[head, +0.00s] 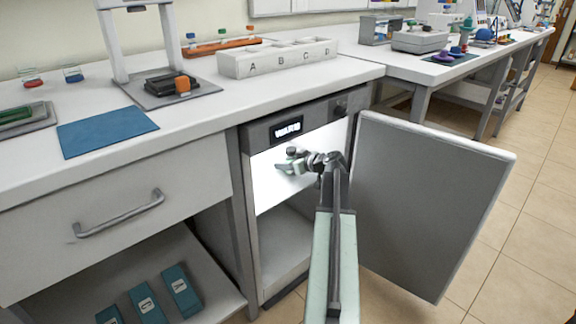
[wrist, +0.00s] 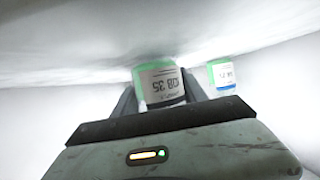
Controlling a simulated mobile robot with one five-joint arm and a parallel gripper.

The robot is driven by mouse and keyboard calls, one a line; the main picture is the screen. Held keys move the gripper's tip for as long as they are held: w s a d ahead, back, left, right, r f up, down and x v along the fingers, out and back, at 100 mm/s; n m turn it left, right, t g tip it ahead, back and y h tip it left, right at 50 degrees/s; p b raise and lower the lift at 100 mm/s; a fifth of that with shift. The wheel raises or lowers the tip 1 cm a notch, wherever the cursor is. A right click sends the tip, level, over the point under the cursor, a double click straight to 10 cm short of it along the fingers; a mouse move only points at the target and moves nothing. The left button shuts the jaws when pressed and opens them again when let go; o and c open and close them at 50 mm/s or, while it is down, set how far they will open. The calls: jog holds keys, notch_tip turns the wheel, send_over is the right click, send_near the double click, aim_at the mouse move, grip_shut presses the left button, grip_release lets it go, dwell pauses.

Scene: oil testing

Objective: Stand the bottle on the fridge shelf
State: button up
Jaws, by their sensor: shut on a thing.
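The fridge (head: 252,230) stands under the counter with its door (head: 425,205) swung open to the right. My gripper (head: 288,166) is inside its brightly lit upper part. In the wrist view my gripper (wrist: 163,98) is shut on a bottle (wrist: 160,85) with a green end and a white printed label. A second bottle (wrist: 221,75), with a green end, a white label and a blue end, is beside it to the right, apart from the fingers. Glare hides the shelf's edges, and I cannot tell whether the held bottle touches the shelf.
The counter (head: 215,105) above holds a white lettered rack (head: 280,57), a blue mat (head: 105,130) and a press-like stand (head: 165,90). A drawer (head: 115,205) and an open bay with several teal boxes (head: 181,290) are left of the fridge. Tiled floor is clear at right.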

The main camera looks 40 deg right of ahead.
jog(key=shift+f, duration=0.15)
jog(key=o, duration=1.4)
jog(key=shift+c, duration=0.2)
jog(key=shift+s+r, duration=0.1)
jog(key=shift+r, duration=0.25)
jog(key=p+v, duration=0.4)
jog(key=v, duration=0.6)
jog(key=shift+s+r+p, duration=0.25)
jog(key=shift+s+p, duration=0.1)
jog(key=shift+s, duration=0.45)
